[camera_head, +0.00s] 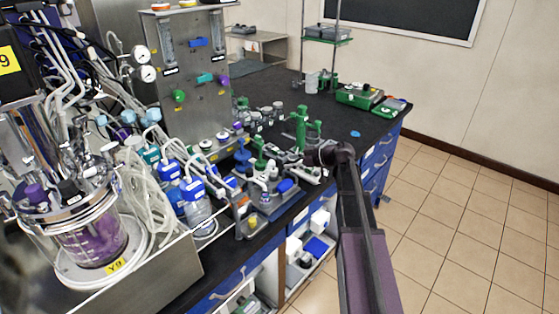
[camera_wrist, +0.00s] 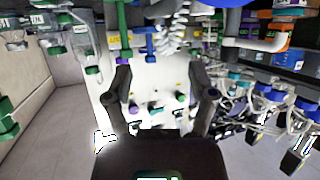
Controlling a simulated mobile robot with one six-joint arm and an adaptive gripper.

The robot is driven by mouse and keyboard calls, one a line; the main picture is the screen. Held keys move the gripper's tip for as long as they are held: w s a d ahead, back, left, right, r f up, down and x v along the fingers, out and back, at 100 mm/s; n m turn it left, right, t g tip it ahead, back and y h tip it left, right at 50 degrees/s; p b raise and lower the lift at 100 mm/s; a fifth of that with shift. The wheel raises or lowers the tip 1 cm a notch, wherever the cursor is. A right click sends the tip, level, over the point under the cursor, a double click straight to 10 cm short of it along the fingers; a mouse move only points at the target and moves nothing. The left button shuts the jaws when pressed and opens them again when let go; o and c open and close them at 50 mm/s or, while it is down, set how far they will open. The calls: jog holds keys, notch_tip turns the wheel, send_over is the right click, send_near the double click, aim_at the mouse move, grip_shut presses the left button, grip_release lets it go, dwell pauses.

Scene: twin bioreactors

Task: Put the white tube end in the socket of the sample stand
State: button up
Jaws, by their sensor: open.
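My gripper shows in the wrist view (camera_wrist: 163,80) with its two dark fingers wide apart and nothing between them. In the head view, my arm reaches up from the lower right, and its dark end is over the bench front edge, beside a green clamp stand (camera_head: 301,128). A small grey and blue stand (camera_head: 270,204) with blue and white parts sits at the bench front edge; I cannot tell for sure that it is the sample stand. Pale tubing (camera_head: 143,200) hangs in loops beside the left vessel. I cannot make out the white tube end or the socket.
A glass vessel with purple liquid (camera_head: 95,238) stands at the left. Blue-capped bottles (camera_head: 196,203) and a metal panel with knobs (camera_head: 195,75) crowd the bench. The panel also shows between my fingers in the wrist view (camera_wrist: 155,90). The tiled floor (camera_head: 450,215) at the right is clear.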

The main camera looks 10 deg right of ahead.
jog(key=shift+p+v, duration=0.6)
jog(key=shift+v, duration=1.6)
